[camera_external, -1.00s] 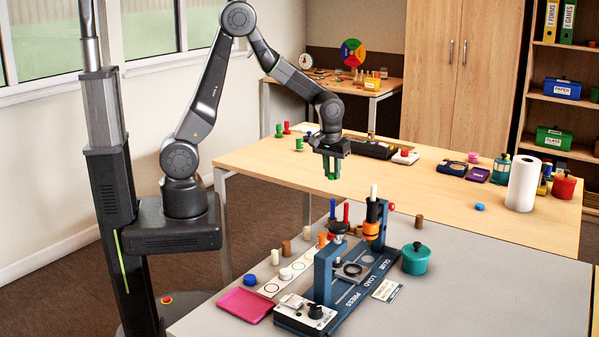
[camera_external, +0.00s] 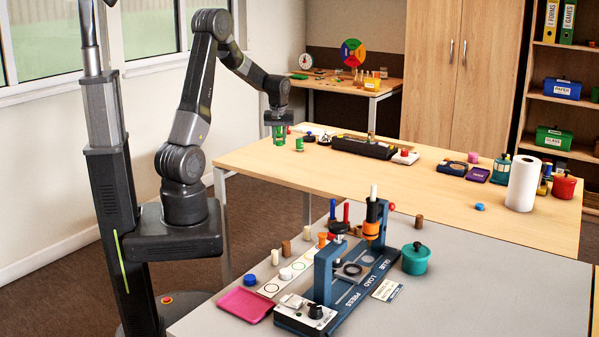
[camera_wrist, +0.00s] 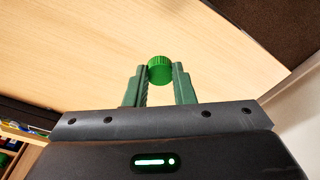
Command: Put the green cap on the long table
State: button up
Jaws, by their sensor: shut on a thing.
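The green cap (camera_wrist: 160,69) is a round, ribbed lid held between the green fingertips of my gripper in the wrist view. My gripper (camera_external: 278,137) is shut on it. In the external view my gripper is over the far left end of the long table (camera_external: 400,185), a pale wooden table. The wrist view shows bare wood (camera_wrist: 230,60) behind the cap; the height above the wood is hard to tell. My green fingers largely hide the cap in the external view.
A green peg-like piece (camera_external: 299,145) stands just right of my gripper, with a dark blue piece (camera_external: 309,137) behind it. A long black tray (camera_external: 362,147) lies further right. The long table's middle is clear. The grey table (camera_external: 470,290) with a blue press (camera_external: 325,275) is nearer.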

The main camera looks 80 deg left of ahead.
jog(key=n, duration=0.1)
send_over(263, 166)
notch_tip(263, 166, down, 10)
jog(key=shift+b, duration=0.5)
jog(key=shift+f, duration=0.1)
jog(key=shift+f, duration=0.15)
jog(key=o, duration=1)
jog(key=shift+c, duration=0.2)
notch_tip(263, 166, up, 12)
jog(key=d, duration=0.1)
jog(key=shift+d+r+p, duration=0.25)
jog(key=shift+p, duration=0.2)
